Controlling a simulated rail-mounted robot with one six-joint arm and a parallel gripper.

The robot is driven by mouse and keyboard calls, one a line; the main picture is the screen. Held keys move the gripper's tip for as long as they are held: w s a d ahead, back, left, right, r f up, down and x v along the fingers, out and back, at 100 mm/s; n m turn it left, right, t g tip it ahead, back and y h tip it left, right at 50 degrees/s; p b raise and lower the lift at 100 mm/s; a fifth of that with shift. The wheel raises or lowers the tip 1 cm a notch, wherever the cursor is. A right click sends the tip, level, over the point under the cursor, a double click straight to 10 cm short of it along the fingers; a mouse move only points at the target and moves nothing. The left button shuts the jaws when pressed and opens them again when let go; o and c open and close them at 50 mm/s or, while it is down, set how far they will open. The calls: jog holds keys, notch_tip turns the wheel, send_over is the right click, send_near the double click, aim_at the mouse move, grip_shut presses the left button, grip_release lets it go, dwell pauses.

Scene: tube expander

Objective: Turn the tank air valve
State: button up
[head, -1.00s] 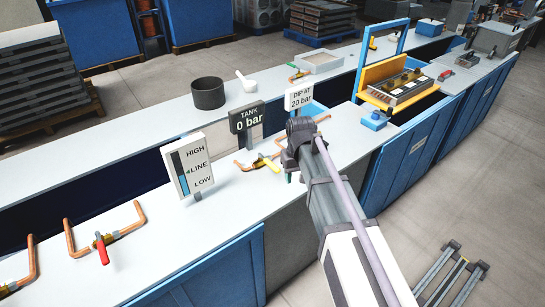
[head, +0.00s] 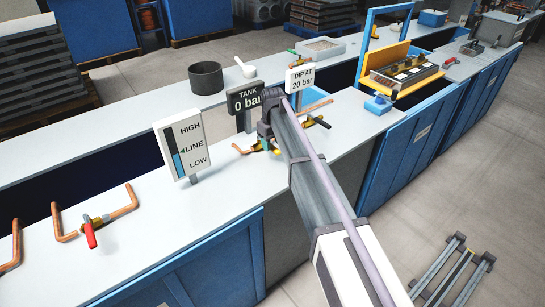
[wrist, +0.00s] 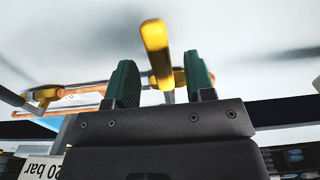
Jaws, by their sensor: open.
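The valve with a yellow handle (wrist: 155,48) is on a copper pipe in front of the dark sign (head: 242,98) reading "TANK 0 bar". In the head view my arm mostly hides this valve; a bit of copper pipe shows at its left. In the wrist view my gripper (wrist: 161,64) has its two green fingers apart, one on each side of the yellow handle. The handle stands between them with a gap visible at the left finger; contact at the right finger cannot be told.
A white level sign (head: 181,146) stands left of my arm, and a "DIP AT 20 bar" sign (head: 300,79) behind it. A black-handled valve (head: 318,121) is close on the right. A red-handled valve (head: 90,232) sits far left.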

jog(key=shift+f, duration=0.75)
jog(key=shift+r, duration=0.15)
grip_shut()
